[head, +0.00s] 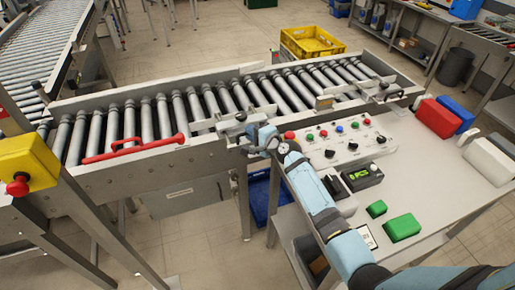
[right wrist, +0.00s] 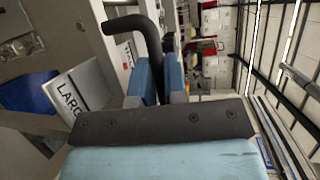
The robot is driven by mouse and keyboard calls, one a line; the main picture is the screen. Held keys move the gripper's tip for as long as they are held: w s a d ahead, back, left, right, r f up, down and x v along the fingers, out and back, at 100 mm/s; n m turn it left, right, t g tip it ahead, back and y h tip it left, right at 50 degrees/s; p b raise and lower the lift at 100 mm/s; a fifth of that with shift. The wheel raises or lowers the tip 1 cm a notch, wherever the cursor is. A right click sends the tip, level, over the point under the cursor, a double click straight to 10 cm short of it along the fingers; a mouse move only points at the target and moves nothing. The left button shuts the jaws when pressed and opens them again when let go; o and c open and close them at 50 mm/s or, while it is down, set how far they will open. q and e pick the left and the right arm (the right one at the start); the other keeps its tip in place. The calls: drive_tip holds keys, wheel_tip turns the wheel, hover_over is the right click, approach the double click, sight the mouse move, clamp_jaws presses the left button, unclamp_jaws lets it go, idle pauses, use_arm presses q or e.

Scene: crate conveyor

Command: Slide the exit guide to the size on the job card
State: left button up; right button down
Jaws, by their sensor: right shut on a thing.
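My right gripper (head: 262,143) is at the near side rail of the roller conveyor, beside a grey metal guide (head: 236,125) that stands over the rollers. In the right wrist view its blue fingers (right wrist: 160,82) are shut on a bent black handle (right wrist: 146,38). The handle's lower end is hidden between the fingers. The size at which the guide stands cannot be read. A white panel with partly hidden lettering starting "LARG" (right wrist: 80,92) shows in the right wrist view; I cannot tell if it is the job card. A small white card (head: 367,237) lies on the side table. My left gripper is not in view.
A control panel (head: 340,140) with buttons stands right of my gripper. Green blocks (head: 403,227) and a dark device (head: 361,177) are on the table. A red bar (head: 135,147) is on the conveyor's near rail. A yellow crate (head: 312,43) stands behind. The visible rollers look clear.

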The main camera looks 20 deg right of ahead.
drive_tip(key=w+b, duration=0.1)
drive_tip(key=w, duration=0.2)
drive_tip(key=shift+f, duration=0.15)
drive_tip(key=shift+w, duration=0.15)
drive_tip(key=shift+r, duration=0.35)
drive_tip(key=c, duration=1.2)
unclamp_jaws()
drive_tip(key=shift+w, duration=0.1)
drive_tip(key=shift+w+a+f, duration=0.1)
drive_tip(key=shift+f, duration=0.1)
drive_tip(key=shift+s, duration=0.25)
drive_tip(key=v, duration=1.3)
drive_tip(key=shift+s+r, duration=0.15)
drive_tip(key=shift+r, duration=0.05)
